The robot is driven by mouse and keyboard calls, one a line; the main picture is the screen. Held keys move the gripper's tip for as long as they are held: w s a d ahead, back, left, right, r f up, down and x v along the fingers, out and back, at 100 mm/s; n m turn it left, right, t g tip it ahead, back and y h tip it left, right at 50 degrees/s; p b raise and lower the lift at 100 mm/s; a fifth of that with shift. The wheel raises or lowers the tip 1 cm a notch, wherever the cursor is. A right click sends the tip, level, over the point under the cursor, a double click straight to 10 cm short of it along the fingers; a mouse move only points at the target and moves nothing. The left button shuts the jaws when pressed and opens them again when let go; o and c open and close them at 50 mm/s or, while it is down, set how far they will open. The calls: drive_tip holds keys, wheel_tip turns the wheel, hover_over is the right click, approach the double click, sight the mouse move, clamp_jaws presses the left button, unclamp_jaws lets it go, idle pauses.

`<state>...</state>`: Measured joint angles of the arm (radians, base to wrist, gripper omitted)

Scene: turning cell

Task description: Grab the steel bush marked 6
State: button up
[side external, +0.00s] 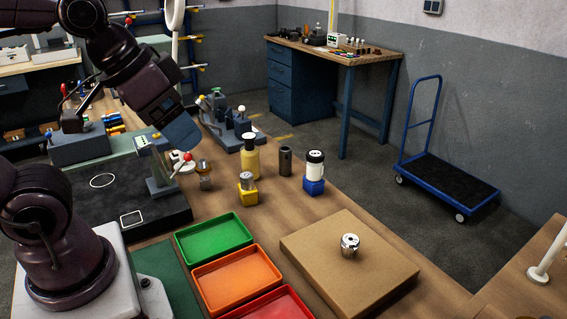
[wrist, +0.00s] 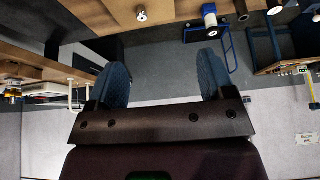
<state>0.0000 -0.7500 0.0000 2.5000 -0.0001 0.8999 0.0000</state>
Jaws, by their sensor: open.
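A shiny steel bush (side external: 349,246) stands on the brown board at the front right in the side view. Another small steel bush (side external: 247,181) sits on a yellow block, and a steel piece (side external: 205,176) stands left of it. Any number on these is too small to read, so I cannot tell which is marked 6. My gripper (side external: 182,136) hangs high at the left, above the bench and apart from all of them. In the wrist view my gripper (wrist: 163,80) is open, with nothing between its blue fingers.
Green (side external: 214,238), orange (side external: 238,278) and red trays lie at the front, left of the brown board (side external: 330,275). A yellow bottle (side external: 250,160), a dark cylinder (side external: 285,161) and a white-and-black container (side external: 315,168) on a blue block stand behind. A blue trolley (side external: 445,185) is on the floor.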

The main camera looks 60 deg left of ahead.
sight(285, 159)
drive_tip(key=shift+c, duration=0.4)
drive_tip(key=w+a+f+m+g+y, duration=0.35)
drive_tip(key=w+a+f+y, duration=0.3)
drive_tip(key=w+a, duration=0.35)
drive_tip(key=w+a+f+m+g+y, duration=0.2)
drive_tip(key=w+a+f+m+y, duration=0.4)
drive_tip(key=w+a, duration=0.4)
drive_tip(key=w+f+m+t, duration=0.3)
drive_tip(key=f+m, duration=0.2)
drive_tip(key=f, duration=0.1)
drive_tip(key=w+a+f+m+t+y, duration=0.1)
drive_tip(key=w+f+m+t, duration=0.3)
drive_tip(key=f+m, duration=0.1)
drive_tip(key=w+a+f+m+t+y, duration=0.1)
drive_tip(key=w+f+m+t, duration=0.2)
drive_tip(key=f, duration=0.4)
drive_tip(key=shift+w+f+m+t, duration=0.15)
drive_tip(key=shift+w+m, duration=0.15)
drive_tip(key=shift+m, duration=0.4)
drive_tip(key=shift+w+f+m+t, duration=0.15)
drive_tip(key=shift+w+m, duration=0.1)
drive_tip(key=shift+m, duration=0.4)
drive_tip(key=x, duration=0.7)
drive_tip(key=shift+a+f, duration=0.2)
